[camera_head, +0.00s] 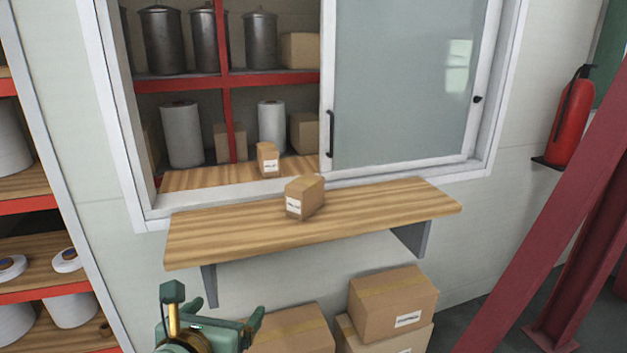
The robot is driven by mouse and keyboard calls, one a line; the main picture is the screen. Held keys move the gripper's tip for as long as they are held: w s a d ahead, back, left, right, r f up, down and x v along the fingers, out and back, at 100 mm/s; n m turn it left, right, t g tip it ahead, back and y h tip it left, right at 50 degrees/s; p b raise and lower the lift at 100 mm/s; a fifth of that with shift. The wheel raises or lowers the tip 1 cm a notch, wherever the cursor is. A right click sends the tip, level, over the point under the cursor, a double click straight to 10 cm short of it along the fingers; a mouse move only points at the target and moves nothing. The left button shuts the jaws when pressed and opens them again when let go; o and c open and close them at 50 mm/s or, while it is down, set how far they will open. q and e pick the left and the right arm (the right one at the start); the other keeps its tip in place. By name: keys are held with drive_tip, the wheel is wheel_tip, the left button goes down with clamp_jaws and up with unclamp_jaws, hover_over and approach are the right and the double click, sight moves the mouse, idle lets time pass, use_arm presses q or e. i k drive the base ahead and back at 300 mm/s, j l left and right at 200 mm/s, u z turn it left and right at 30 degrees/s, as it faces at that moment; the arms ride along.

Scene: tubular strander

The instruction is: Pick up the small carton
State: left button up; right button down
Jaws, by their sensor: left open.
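A small carton (268,160) with a white label stands on the wooden sill inside the window opening. A larger carton (305,197), also labelled, sits on the wooden shelf (400,208) in front of the window. My left gripper (215,308) is at the bottom of the view, below and in front of the shelf. It is open, with its two fingers apart and nothing between them. It is well away from both cartons. My right gripper is not in view.
A sliding glass pane (405,85) covers the window's right half; its left half is open. Large cardboard boxes (393,303) are stacked under the shelf. A rack (40,260) stands at left. A red beam (560,210) and fire extinguisher (570,120) are at right.

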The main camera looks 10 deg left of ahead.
sight(304, 195)
drive_tip(key=l+u, duration=0.3)
drive_tip(key=l, duration=0.2)
drive_tip(key=l+u, duration=0.3)
drive_tip(key=l, duration=0.25)
drive_tip(key=k+l+u, duration=0.15)
drive_tip(key=l+u, duration=0.15)
drive_tip(key=l, duration=0.15)
